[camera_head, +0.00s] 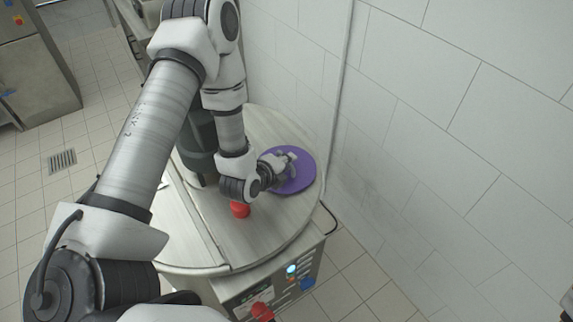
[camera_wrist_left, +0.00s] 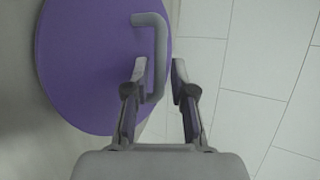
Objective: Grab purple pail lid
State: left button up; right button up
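The purple pail lid (camera_head: 301,181) is a flat round disc lying on the round metal machine top near its right edge. In the left wrist view the lid (camera_wrist_left: 85,70) fills the upper left, with a grey bent handle (camera_wrist_left: 157,40) standing on it. My left gripper (camera_head: 289,160) is over the lid. In the left wrist view my left gripper (camera_wrist_left: 158,72) is open, with the handle's lower end between its two fingers, close to the left fingertip. I cannot tell whether they touch. My right gripper is not in view.
The round machine top (camera_head: 275,222) carries a red knob (camera_head: 240,209) just in front of my left wrist and a dark cylinder (camera_head: 196,140) behind the arm. A tiled wall (camera_head: 450,130) stands close on the right. A control panel (camera_head: 285,285) is below the top.

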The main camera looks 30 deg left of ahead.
pick_arm(q)
jog(key=shift+w+f, duration=0.15)
jog(key=shift+w, duration=0.05)
jog(key=shift+s+r, duration=0.2)
jog(key=shift+s, duration=0.2)
grip_shut()
jog(key=shift+w, duration=0.1)
jog(key=shift+w, duration=0.1)
